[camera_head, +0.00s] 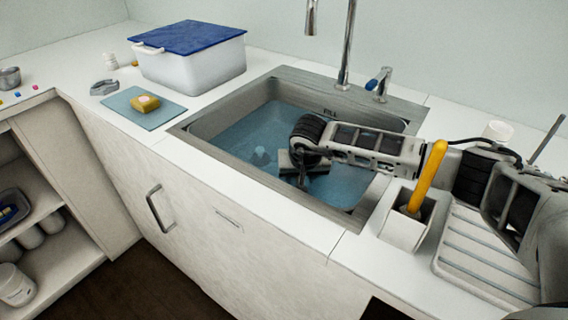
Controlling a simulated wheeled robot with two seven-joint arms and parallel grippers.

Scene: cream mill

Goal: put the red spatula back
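No red spatula shows in this view. My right arm comes in from the right and reaches over the sink (225,140). My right gripper (301,178) points down inside the basin, low over or in the blue water (235,135). Its fingers are small and dark here, so I cannot tell whether they are open or hold anything. A white square holder (402,233) stands on the counter right of the sink, with a yellow-orange handle (428,175) leaning up out of it. My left gripper is not in view.
A tall faucet (347,45) and a blue-tipped tap (378,82) stand behind the basin. A ribbed drainboard (475,262) lies right of the holder. Left of the sink are a blue-lidded tub (190,65) and a yellow sponge (145,103) on a blue mat (150,119).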

